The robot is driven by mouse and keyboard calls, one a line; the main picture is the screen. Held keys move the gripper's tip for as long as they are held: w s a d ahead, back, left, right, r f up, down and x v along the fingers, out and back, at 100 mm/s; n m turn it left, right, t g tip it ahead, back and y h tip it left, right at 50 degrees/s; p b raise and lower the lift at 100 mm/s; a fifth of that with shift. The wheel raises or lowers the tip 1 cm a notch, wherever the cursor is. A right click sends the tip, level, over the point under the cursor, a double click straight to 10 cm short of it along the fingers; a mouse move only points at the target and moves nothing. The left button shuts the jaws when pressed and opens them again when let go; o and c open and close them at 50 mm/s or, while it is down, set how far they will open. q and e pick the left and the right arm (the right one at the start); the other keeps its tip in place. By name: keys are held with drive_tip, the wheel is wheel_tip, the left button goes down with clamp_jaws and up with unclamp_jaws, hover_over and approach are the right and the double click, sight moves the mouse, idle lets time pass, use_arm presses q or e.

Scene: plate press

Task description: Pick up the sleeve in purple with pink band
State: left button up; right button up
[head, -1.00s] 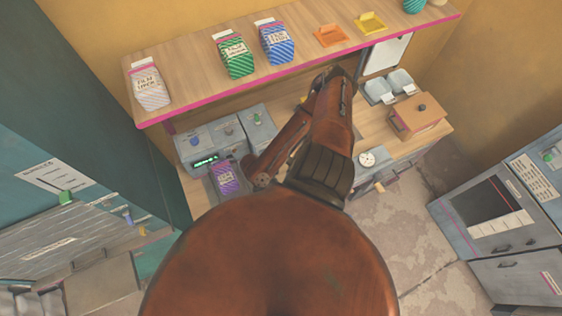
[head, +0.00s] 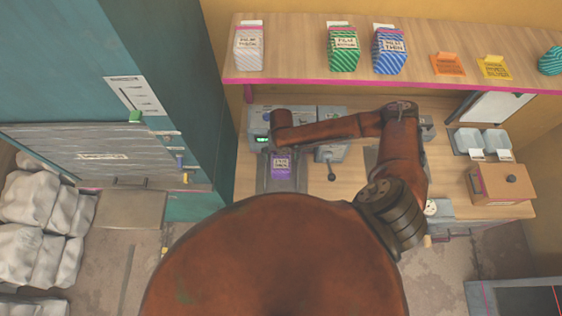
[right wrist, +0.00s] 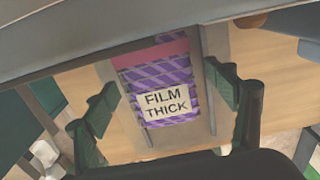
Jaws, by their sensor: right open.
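The purple sleeve (head: 281,168) with a pink band lies on a grey tray of the counter machine in the head view. In the right wrist view the sleeve (right wrist: 165,84) has diagonal purple stripes, a pink band at its top and a label reading "FILM THICK". My right gripper (head: 281,146) is above the sleeve, partly hidden by its own arm. In the right wrist view its two dark green fingers (right wrist: 163,90) are spread apart, one on each side of the sleeve, with gaps showing. My left gripper is not in view.
A shelf (head: 290,77) above the counter holds white, green and blue packs and orange and yellow trays. A lever (head: 331,170) stands right of the sleeve. A wooden box (head: 500,188) and small grey bins (head: 482,140) are farther right.

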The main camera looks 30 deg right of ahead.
drive_tip(key=shift+f, duration=1.8)
drive_tip(key=shift+a, duration=0.1)
drive_tip(key=shift+c, duration=0.7)
drive_tip(key=c, duration=1.5)
drive_tip(key=shift+o, duration=0.2)
drive_tip(key=shift+r, duration=0.1)
